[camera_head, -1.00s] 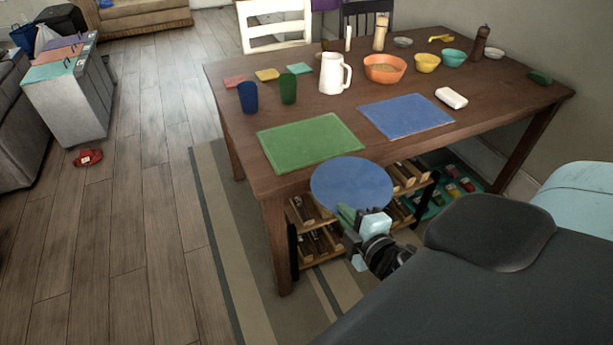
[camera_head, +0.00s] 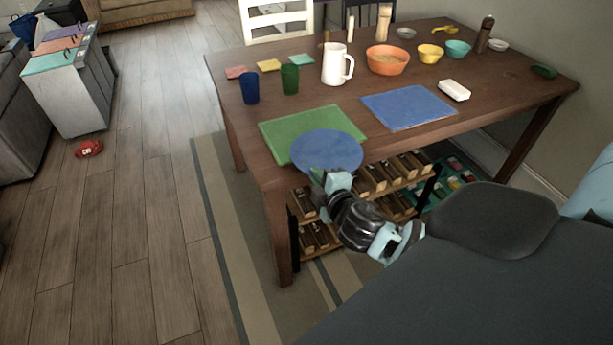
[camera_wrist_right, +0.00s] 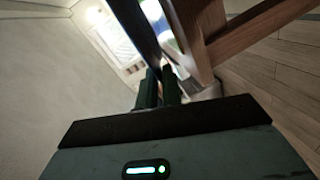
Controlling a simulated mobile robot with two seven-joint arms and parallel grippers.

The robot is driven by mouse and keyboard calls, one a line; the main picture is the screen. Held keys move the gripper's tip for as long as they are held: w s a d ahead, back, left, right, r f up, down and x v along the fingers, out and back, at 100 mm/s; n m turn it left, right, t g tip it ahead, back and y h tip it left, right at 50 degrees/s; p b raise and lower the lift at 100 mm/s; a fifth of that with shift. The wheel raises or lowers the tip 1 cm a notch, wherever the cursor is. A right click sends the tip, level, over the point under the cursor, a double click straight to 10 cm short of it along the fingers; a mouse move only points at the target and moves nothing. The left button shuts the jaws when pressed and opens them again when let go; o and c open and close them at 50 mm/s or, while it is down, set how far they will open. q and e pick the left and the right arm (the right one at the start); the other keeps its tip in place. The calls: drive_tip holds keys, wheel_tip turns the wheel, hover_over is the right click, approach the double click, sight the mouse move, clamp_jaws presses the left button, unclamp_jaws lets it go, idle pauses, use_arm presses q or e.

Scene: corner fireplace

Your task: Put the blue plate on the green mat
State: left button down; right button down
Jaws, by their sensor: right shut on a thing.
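The blue plate (camera_head: 327,152) is held by its near edge in my right gripper (camera_head: 330,178), which is shut on it. In the head view the plate overlaps the near right part of the green mat (camera_head: 290,130) and the table's front edge. I cannot tell whether it touches the mat. The green mat lies flat on the wooden table near its front left. In the right wrist view the gripper fingers (camera_wrist_right: 159,88) are close together, with the plate seen nearly edge-on as a dark strip (camera_wrist_right: 137,28). My left gripper is not in view.
A blue mat (camera_head: 408,106) lies right of the green mat. A blue cup (camera_head: 249,88), a green cup (camera_head: 290,79) and a white pitcher (camera_head: 336,64) stand behind the green mat. An orange bowl (camera_head: 388,60) is farther back. A wooden rack (camera_head: 375,178) is under the table.

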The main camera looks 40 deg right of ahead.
sight(308, 169)
drive_tip(key=shift+w+f, duration=0.15)
drive_tip(key=shift+w, duration=1.7)
drive_tip(key=shift+w, duration=0.15)
drive_tip(key=f, duration=0.3)
drive_tip(key=shift+w+f+b, duration=0.25)
drive_tip(key=shift+w+b, duration=0.05)
drive_tip(key=shift+b, duration=0.1)
drive_tip(key=shift+f, duration=0.3)
drive_tip(key=c, duration=1.6)
unclamp_jaws()
drive_tip(key=shift+o, duration=0.2)
drive_tip(key=shift+r, duration=0.15)
